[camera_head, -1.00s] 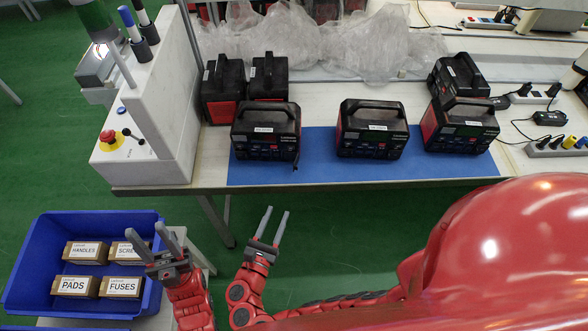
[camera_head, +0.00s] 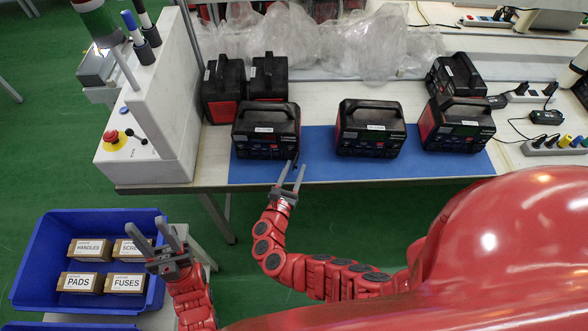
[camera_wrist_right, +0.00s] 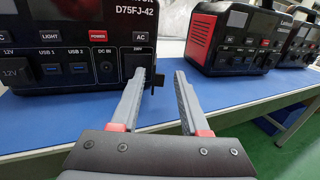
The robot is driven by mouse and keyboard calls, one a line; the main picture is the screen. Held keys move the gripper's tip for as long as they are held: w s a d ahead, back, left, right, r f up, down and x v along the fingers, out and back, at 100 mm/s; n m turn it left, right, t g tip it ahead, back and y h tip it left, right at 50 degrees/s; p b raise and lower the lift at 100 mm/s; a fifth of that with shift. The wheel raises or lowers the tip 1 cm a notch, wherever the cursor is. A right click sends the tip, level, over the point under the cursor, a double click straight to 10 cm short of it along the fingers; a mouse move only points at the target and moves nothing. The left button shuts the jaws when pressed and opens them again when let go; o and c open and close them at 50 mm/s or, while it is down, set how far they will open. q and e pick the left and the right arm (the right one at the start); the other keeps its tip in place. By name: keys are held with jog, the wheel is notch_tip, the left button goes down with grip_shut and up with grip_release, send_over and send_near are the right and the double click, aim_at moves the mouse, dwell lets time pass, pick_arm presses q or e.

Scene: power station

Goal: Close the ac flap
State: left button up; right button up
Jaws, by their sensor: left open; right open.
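The front-left power station (camera_head: 266,130) is black and red and stands on the blue mat. The right wrist view shows its front (camera_wrist_right: 70,40) close up, with a POWER button and an AC label. A small dark flap (camera_wrist_right: 158,80) sticks out from its lower right front, by the AC socket. My right gripper (camera_wrist_right: 160,76) is open and empty at the mat's front edge, with the flap in view between its fingertips; contact cannot be told. It also shows in the head view (camera_head: 292,165). My left gripper (camera_head: 148,224) is open and empty beside the blue crate.
More power stations (camera_head: 370,128) stand to the right and behind on the table. The blue mat (camera_head: 350,168) is bare in front of them. A white control box (camera_head: 150,130) with a red button stands at left. A blue crate (camera_head: 30,262) holds labelled boxes.

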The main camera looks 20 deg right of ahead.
jog(key=shift+c, duration=0.3)
grip_shut()
jog(key=shift+w+a+m+h, duration=0.1)
jog(key=shift+a+m+h, duration=0.1)
jog(key=shift+m+h, duration=0.1)
dwell(0.3)
jog(key=shift+w+a+f+m+g+h+b, duration=0.1)
jog(key=shift+a+m+g+h+b, duration=0.05)
jog(key=shift+m+g+h+b, duration=0.3)
jog(key=shift+w+a+f+m+g+h+b, duration=0.15)
jog(key=shift+m+g+h+b, duration=0.15)
jog(key=shift+g+b, duration=0.2)
jog(key=m+g+h+b, duration=0.1)
jog(key=m+g+b, duration=0.1)
jog(key=b, duration=0.4)
jog(key=w+a+m+g+h+b, duration=0.1)
jog(key=m+g+h+b, duration=0.1)
jog(key=b, duration=0.3)
jog(key=w+m+g+h+b, duration=0.1)
jog(key=m+g+b, duration=0.1)
jog(key=g+b, duration=0.2)
jog(key=shift+w+a+g+h+b, duration=0.25)
jog(key=shift+a+g+h+b, duration=0.1)
jog(key=shift+b, duration=1)
jog(key=shift+w+a+r+m+g+b, duration=0.15)
jog(key=shift+r+m+g+b, duration=0.25)
jog(key=shift+b, duration=0.75)
jog(key=shift+f, duration=0.15)
